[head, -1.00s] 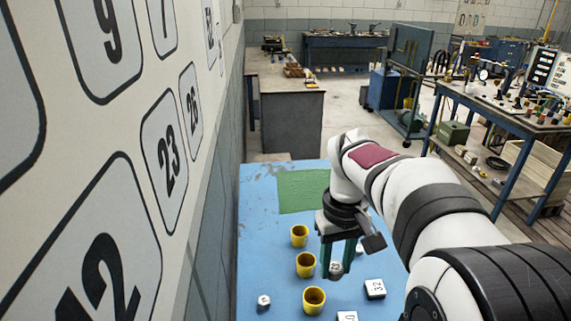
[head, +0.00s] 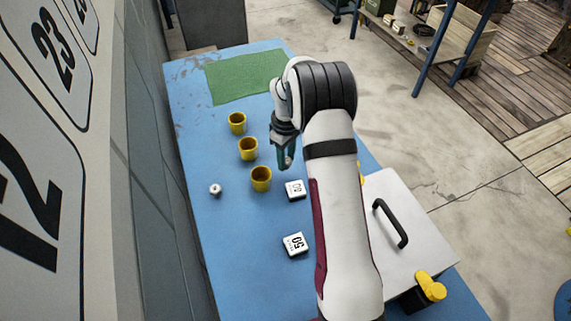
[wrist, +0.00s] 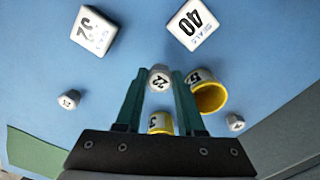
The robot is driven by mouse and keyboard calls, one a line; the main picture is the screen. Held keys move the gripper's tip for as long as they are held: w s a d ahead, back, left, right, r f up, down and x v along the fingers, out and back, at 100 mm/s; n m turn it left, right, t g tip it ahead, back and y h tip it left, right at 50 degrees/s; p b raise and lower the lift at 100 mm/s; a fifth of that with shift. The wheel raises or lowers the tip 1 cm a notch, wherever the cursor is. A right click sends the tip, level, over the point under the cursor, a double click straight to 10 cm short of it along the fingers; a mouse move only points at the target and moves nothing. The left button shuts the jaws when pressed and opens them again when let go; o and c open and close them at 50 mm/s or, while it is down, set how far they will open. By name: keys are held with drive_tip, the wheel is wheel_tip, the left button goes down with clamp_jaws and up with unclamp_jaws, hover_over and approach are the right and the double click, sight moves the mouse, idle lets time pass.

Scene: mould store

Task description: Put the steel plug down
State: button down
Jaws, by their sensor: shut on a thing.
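My gripper (head: 286,165) is over the blue table, to the right of the yellow cups in the head view. In the wrist view its two green fingers (wrist: 159,85) are shut on a small pale steel plug (wrist: 160,77) with a number on its end, probably 22. In the head view the held plug is hard to make out. Whether it touches the table I cannot tell. Another small plug (head: 215,189) stands alone left of the cups. The wrist view shows two loose small plugs, one at the left (wrist: 69,99) and one at the right (wrist: 235,122).
Three yellow cups (head: 237,123) (head: 248,148) (head: 261,179) stand in a row. White numbered blocks (head: 295,190) (head: 295,244) lie nearer me. A green mat (head: 245,77) covers the far end of the blue table (head: 225,255) and looks bare. A pale panel with a black handle (head: 390,223) is at right.

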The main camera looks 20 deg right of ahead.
drive_tip(key=shift+f, duration=1.75)
drive_tip(key=shift+f, duration=0.1)
drive_tip(key=c, duration=0.5)
unclamp_jaws()
